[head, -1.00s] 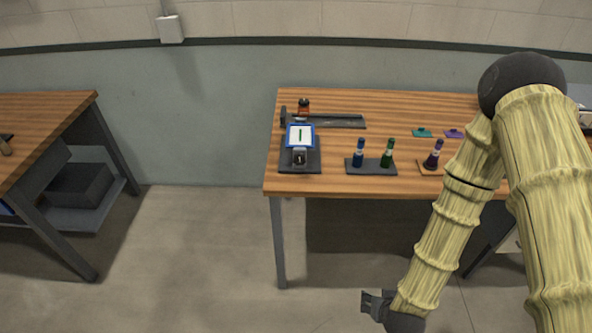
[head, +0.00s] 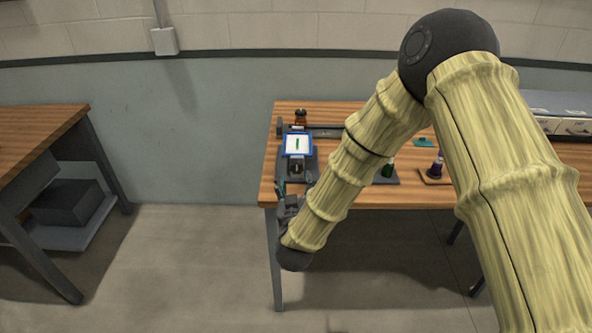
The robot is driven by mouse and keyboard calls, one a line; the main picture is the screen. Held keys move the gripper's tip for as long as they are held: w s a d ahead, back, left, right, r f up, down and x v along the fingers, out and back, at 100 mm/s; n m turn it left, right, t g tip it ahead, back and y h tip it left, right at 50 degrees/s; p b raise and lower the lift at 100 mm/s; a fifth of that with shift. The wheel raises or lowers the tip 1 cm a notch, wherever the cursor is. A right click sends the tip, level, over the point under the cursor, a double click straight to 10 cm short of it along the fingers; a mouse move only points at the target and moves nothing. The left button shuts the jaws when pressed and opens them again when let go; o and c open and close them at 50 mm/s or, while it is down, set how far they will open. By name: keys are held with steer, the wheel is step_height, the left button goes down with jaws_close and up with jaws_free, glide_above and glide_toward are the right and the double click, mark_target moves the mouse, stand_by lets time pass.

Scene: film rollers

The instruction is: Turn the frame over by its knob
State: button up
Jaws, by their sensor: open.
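The frame (head: 298,145) is a white panel with a blue border and a short green mark. It stands on a dark base (head: 309,166) at the left end of the wooden table. A dark knob-like part (head: 296,168) shows just below the frame, on its near side. My gripper (head: 293,188) is open, at the table's front left edge. In the picture it lies just below the knob-like part and looks apart from it. The gripper's inner faces are too small to see clearly.
A brown bottle (head: 301,117) stands behind the frame. A green-banded bottle (head: 388,169) and a purple bottle (head: 437,163) stand to the right, partly near my arm. A teal piece (head: 423,142) lies farther back.

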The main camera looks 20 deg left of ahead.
mark_target(297, 169)
steer(key=p+x, duration=0.1)
steer(key=x, duration=0.5)
steer(key=shift+w+f, duration=0.1)
steer(key=shift+w, duration=0.2)
steer(key=c, duration=1)
